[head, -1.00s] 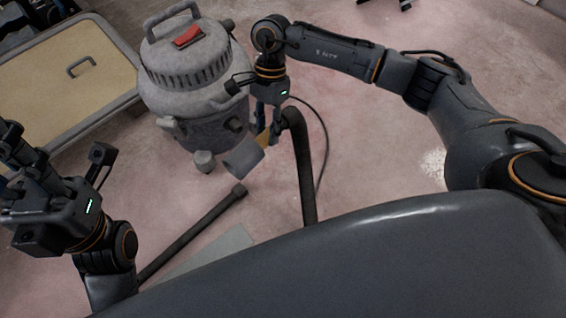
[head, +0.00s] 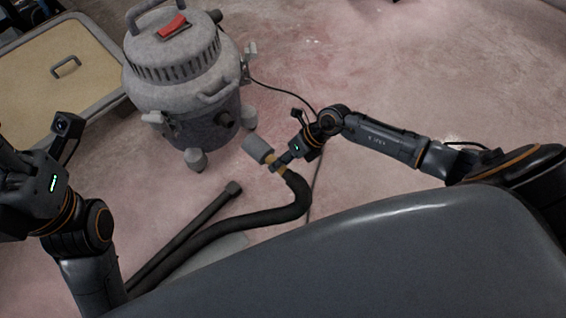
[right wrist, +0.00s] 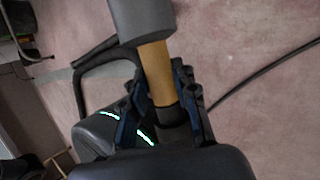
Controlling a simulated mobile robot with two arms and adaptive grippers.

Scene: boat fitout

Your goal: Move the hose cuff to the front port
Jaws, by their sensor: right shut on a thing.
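The hose cuff (head: 258,149) is a grey cylinder with a tan band behind it, on the end of a dark hose (head: 290,208). My right gripper (head: 279,165) is shut on the tan band; the right wrist view shows fingers on both sides of the band (right wrist: 157,72) and the grey cuff end (right wrist: 143,18) beyond them. The cuff is in the air, pointing up-left toward the grey shop vacuum (head: 178,75) and apart from it.
A dark wand (head: 185,238) lies beside the hose at lower left. A thin black cable (head: 285,88) runs from the vacuum across the floor. A tan-lidded case (head: 60,85) stands at the far left. The floor (head: 400,60) at right is clear.

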